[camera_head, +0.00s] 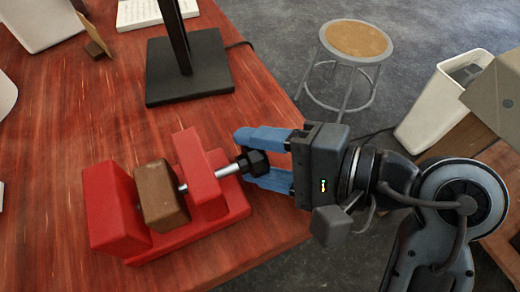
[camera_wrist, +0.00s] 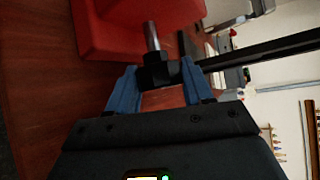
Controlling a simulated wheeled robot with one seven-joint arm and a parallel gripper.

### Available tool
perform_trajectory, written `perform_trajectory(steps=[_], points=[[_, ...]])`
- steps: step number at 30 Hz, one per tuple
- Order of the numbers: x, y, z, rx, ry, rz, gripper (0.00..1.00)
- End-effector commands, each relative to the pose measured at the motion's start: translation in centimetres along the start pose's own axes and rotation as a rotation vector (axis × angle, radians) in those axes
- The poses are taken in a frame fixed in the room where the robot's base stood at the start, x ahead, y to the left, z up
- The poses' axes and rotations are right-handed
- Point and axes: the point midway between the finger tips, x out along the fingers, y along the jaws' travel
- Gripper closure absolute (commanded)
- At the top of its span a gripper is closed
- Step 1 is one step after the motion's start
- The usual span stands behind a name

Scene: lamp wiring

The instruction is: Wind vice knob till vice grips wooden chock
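The red vice (camera_head: 110,208) stands on the table, with a tall jaw block at the left and a second upright block at the right. The brown wooden chock (camera_head: 160,196) sits between them. A metal screw rod runs through the right block, and its end shows close to the chock. I cannot tell whether rod or left jaw presses on it. The black vice knob (camera_head: 253,163) is at the rod's outer end. My gripper (camera_head: 258,158) has its blue fingers on either side of the knob, apparently touching it. In the wrist view the knob (camera_wrist: 158,70) sits between the fingertips.
A black lamp base with a post (camera_head: 190,75) stands behind the vice on the red wooden table (camera_head: 75,110). The table's edge runs just under my gripper. A round stool (camera_head: 356,40) and a white bin (camera_head: 440,105) stand beyond it.

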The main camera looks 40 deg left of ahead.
Motion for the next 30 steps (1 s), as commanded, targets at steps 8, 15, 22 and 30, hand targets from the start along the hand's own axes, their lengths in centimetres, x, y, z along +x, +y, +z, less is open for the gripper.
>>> perform_trajectory(steps=[8,15,22,30], points=[[-0.03,0.03,-0.01,0.001,0.000,0.001,0.77],[-0.05,-0.02,0.00,0.008,0.001,0.011,0.81],[-0.16,-0.15,0.01,0.061,0.008,0.081,0.81],[-0.23,-0.27,0.01,0.195,0.023,0.253,0.81]])
